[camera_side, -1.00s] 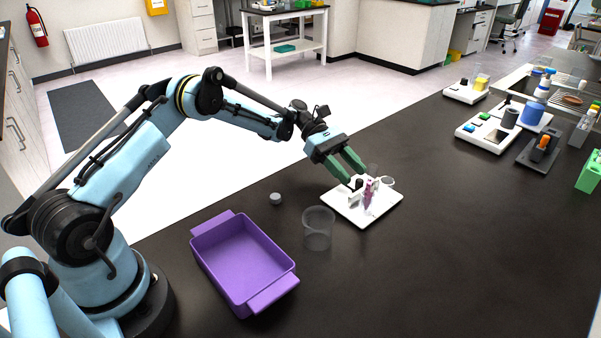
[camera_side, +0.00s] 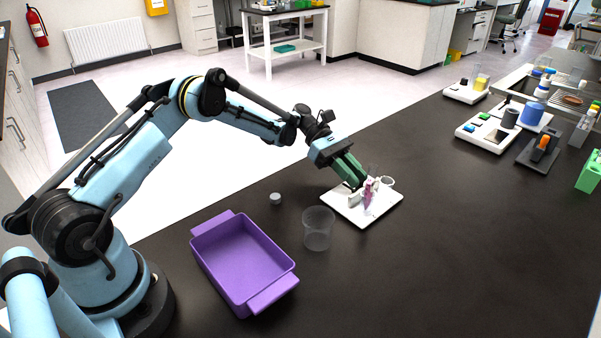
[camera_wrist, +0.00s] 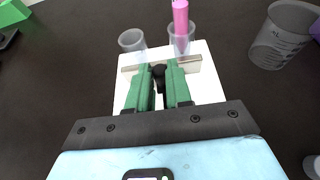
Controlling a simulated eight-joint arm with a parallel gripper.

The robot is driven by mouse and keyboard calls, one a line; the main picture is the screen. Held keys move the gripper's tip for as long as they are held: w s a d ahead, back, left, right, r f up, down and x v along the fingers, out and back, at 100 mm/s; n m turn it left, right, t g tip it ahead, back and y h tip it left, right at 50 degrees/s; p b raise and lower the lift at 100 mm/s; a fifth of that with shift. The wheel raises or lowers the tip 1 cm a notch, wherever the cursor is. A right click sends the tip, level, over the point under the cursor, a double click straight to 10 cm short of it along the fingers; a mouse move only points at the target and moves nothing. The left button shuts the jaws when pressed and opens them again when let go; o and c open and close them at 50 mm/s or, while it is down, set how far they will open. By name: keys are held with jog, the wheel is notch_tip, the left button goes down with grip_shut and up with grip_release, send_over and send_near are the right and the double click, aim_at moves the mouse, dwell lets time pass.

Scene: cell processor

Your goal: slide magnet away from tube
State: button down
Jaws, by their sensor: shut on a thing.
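A white stand (camera_side: 352,215) sits on the black table and also shows in the wrist view (camera_wrist: 205,88). A tube with pink-purple content (camera_side: 369,193) stands in it; the tube (camera_wrist: 181,20) is upper right of my fingers in the wrist view. My gripper (camera_side: 358,182) is over the stand, its green fingers closed on a small black knob (camera_wrist: 158,73). The knob seems to belong to the magnet piece, whose pale bar (camera_wrist: 133,60) lies across the stand close to the tube. Whether the bar touches the tube cannot be told.
A clear beaker (camera_side: 318,229), a purple bin (camera_side: 222,236) and a grey cap (camera_side: 276,198) stand left of the white stand. An empty clear cup (camera_wrist: 132,41) is beside the tube. Bare table lies to the stand's right.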

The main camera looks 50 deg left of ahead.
jog(key=shift+a, duration=2.15)
jog(key=c, duration=1)
grip_release()
jog(key=shift+c, duration=0.2)
jog(key=v, duration=0.7)
jog(key=shift+a+r, duration=0.1)
jog(key=shift+a, duration=0.15)
